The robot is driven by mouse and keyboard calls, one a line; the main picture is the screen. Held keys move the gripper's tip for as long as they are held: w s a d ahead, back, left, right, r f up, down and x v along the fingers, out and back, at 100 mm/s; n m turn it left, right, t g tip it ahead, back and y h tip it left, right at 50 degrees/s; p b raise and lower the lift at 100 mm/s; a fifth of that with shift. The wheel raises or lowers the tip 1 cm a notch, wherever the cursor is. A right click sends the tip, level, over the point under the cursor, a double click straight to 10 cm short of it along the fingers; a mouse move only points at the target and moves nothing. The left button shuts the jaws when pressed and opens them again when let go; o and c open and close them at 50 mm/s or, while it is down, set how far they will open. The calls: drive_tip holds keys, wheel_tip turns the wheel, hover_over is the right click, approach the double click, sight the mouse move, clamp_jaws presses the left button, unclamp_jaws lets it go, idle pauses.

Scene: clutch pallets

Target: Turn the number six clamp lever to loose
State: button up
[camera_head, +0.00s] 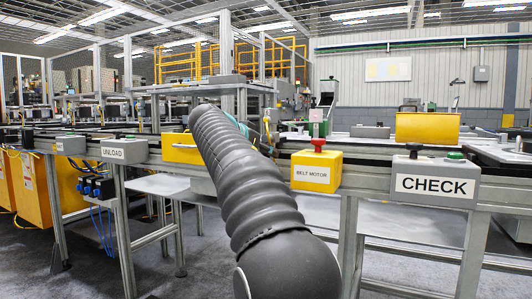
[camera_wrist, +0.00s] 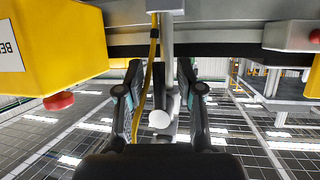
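In the wrist view, which is upside down, my gripper (camera_wrist: 160,72) has its two dark fingers apart. A grey upright rod with a white ball end (camera_wrist: 159,119) shows between the fingers, with a gap visible on either side. It looks like a clamp lever, but no number six is readable on it. I cannot tell how far it lies from the fingers in depth. A yellow cable (camera_wrist: 149,75) runs beside the rod. In the head view my grey ribbed arm reaches toward the conveyor frame, and my gripper and the lever are hidden behind it.
A yellow BELT MOTOR box (camera_head: 315,172) with a red button stands right of my arm; in the wrist view its yellow side (camera_wrist: 60,50) is close left. A grey CHECK box (camera_head: 433,181) is further right, an UNLOAD box (camera_head: 124,151) left. A metal rail (camera_head: 380,180) runs across.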

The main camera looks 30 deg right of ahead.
clamp_jaws()
drive_tip(key=shift+s, duration=0.1)
drive_tip(key=shift+s+d+r+n+g+h+p, duration=0.4)
drive_tip(key=shift+n+h, duration=0.65)
drive_tip(key=shift+n, duration=1.05)
drive_tip(key=shift+s+d+r+n+g+h+p, duration=0.15)
drive_tip(key=shift+s+d+r+n+h, duration=0.3)
drive_tip(key=shift+n+h, duration=1.15)
drive_tip(key=shift+s+d+r+n+g+h+p, duration=0.25)
drive_tip(key=shift+s+r+n+h, duration=0.3)
drive_tip(key=shift+n, duration=2.05)
drive_tip(key=shift+w+r, duration=0.1)
drive_tip(key=shift+r, duration=0.1)
